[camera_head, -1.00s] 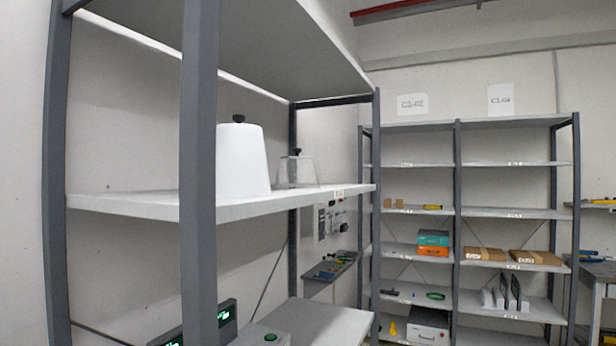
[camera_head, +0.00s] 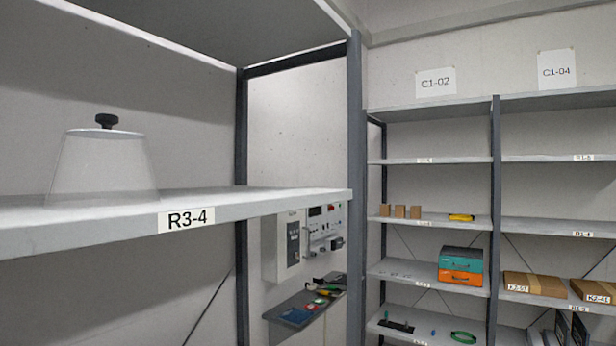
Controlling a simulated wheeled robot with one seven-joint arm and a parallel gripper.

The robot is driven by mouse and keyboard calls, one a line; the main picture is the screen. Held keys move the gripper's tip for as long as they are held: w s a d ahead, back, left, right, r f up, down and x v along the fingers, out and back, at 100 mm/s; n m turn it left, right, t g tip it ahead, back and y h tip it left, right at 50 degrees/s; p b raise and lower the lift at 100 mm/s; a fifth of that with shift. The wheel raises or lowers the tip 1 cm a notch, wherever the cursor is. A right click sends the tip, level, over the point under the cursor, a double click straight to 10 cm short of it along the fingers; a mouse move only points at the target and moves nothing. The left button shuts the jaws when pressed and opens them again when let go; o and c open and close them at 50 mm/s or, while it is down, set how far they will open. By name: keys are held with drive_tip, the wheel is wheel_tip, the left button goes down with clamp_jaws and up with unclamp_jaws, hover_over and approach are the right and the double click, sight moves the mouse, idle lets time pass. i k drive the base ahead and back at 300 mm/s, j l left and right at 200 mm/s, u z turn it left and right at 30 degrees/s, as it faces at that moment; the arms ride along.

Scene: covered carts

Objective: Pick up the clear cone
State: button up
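The clear cone (camera_head: 103,168) stands upright on a light grey shelf at the left of the head view. It is see-through, narrows toward the top and has a black knob (camera_head: 106,121) on its flat top. The shelf (camera_head: 270,201) bears a label reading R3-4 on its front edge. My gripper is not in view.
A dark grey rack post (camera_head: 355,190) stands at the shelf's right end. Another shelf board hangs above the cone. Beyond are a wall panel (camera_head: 291,245), a small tray of tools (camera_head: 305,305) and a rack with boxes (camera_head: 461,265). The shelf right of the cone is bare.

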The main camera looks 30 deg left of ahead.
sight(105, 168)
drive_tip(key=i+l, duration=0.1)
drive_tip(key=i, duration=1.75)
drive_tip(key=i+u, duration=0.15)
drive_tip(key=i, duration=0.35)
drive_tip(key=i+l+u, duration=0.15)
drive_tip(key=i, duration=0.3)
drive_tip(key=i+l+u, duration=0.15)
drive_tip(key=i, duration=0.3)
drive_tip(key=l+u, duration=0.1)
drive_tip(key=u, duration=1.9)
drive_tip(key=i+l, duration=0.05)
drive_tip(key=l, duration=0.05)
